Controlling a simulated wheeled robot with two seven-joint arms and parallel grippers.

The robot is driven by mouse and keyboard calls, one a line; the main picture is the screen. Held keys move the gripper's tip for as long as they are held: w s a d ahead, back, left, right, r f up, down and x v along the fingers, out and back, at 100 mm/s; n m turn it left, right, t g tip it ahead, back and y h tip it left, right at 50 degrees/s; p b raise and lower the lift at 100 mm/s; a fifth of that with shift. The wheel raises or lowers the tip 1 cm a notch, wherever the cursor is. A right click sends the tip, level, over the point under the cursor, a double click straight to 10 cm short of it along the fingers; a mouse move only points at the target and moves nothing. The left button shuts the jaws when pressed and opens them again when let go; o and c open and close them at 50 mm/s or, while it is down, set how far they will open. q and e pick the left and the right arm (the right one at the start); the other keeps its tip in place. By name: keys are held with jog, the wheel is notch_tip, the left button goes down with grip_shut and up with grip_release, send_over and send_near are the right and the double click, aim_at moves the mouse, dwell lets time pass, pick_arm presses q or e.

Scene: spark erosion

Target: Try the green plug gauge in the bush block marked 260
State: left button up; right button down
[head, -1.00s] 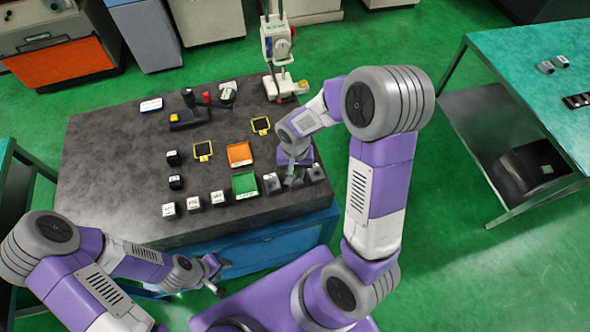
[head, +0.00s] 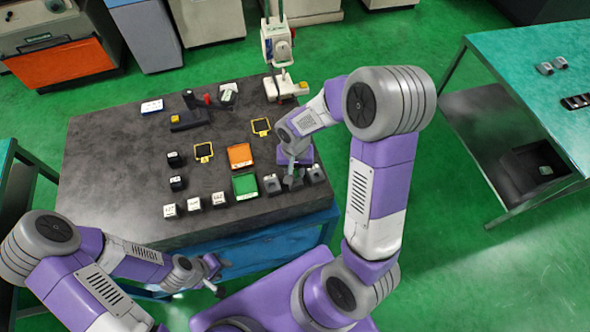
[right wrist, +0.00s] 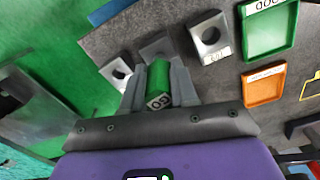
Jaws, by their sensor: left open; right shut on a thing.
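My right gripper (right wrist: 158,88) is shut on the green plug gauge (right wrist: 158,76), whose near end reads GO. In the head view the right gripper (head: 293,172) is low over the row of grey bush blocks. The middle block (right wrist: 158,46) lies just beyond the gauge, its bore hidden; I cannot tell whether they touch. The left block in the wrist view (right wrist: 118,70) shows its open bore. The right block (right wrist: 209,38) shows its bore and a white label, too unclear to read surely. I cannot tell which is marked 260. My left gripper (head: 219,277) is open and empty, off the table's front edge.
A green tray (head: 245,195) and an orange tray (head: 240,166) are left of the blocks. A dark fixture (head: 190,122) and a white stand (head: 284,88) are at the back.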

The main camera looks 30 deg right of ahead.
jog(key=shift+r+p, duration=1.35)
jog(key=shift+r, duration=0.65)
